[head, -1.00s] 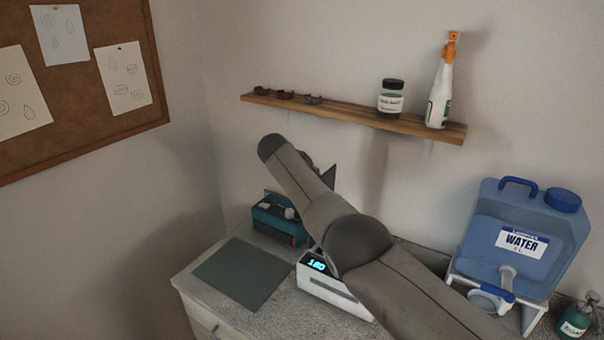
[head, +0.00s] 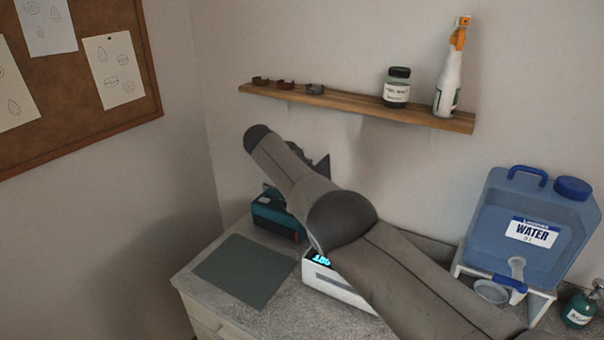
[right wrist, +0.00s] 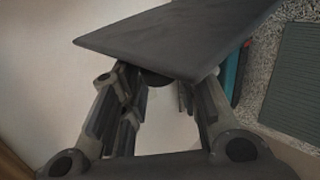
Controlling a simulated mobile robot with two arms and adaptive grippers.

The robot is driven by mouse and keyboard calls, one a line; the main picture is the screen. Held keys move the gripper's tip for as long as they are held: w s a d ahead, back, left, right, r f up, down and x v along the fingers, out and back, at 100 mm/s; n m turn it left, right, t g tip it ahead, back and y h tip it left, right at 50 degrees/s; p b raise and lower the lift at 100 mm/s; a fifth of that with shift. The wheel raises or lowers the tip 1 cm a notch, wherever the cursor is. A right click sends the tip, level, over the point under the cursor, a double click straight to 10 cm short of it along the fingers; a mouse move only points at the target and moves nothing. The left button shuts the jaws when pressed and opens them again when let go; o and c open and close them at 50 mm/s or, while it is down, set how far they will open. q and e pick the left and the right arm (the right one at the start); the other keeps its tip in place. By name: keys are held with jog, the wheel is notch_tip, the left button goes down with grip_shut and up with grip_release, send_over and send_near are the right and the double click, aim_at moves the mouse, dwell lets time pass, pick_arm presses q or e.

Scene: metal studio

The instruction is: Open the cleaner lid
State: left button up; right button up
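The cleaner (head: 338,281) is a white box with a lit blue display, on the counter. My right arm hides most of it. A dark pointed corner (head: 322,168) shows behind my arm, above the counter; it may be the raised lid. In the right wrist view a flat dark plate (right wrist: 180,40), probably that lid, crosses in front of the fingertips. My right gripper (right wrist: 160,97) has its fingers apart with wall visible between them. The tips are hidden by the plate, so I cannot tell whether they touch it. My left gripper is not in view.
A grey mat (head: 245,271) lies on the counter left of the cleaner, with a teal device (head: 278,218) behind it. A blue water container (head: 528,225) stands right. A wall shelf (head: 350,105) above holds a jar (head: 397,88) and spray bottle (head: 448,80).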

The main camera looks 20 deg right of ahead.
jog(key=o, duration=0.3)
jog(key=shift+d+f, duration=0.1)
jog(key=shift+d, duration=0.1)
jog(key=shift+o, duration=0.2)
jog(key=shift+a, duration=0.15)
jog(key=shift+a+r, duration=0.25)
jog(key=shift+r, duration=0.05)
jog(key=v, duration=1.1)
jog(key=shift+s, duration=0.2)
